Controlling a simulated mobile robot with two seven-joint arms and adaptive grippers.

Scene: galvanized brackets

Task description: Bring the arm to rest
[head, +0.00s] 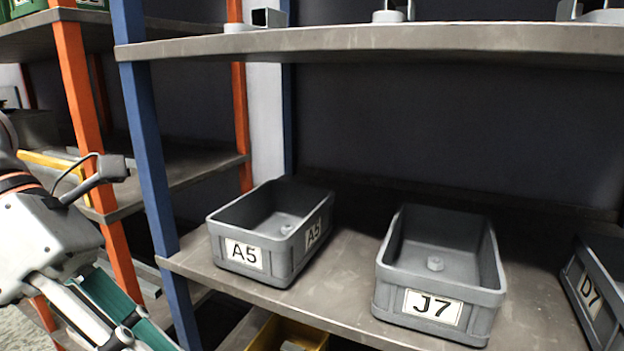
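My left arm comes in at the left edge, and its gripper (118,322) points down and right in front of the rack's blue post. The fingertips run to the bottom edge, so whether they are open or shut is unclear; I see nothing held. My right gripper is out of view. Grey bin A5 (294,258) and grey bin J7 (380,296) stand upright on the middle shelf. Each has a small grey lump on its floor, too small to identify. Bin D7 (583,288) is cut off at the right edge.
The middle shelf (345,285) has bare room between A5 and J7. An upper shelf (400,42) with grey metal parts hangs above. A blue post (150,150) and an orange post (85,110) stand near my arm. A yellow bin (312,332) sits below.

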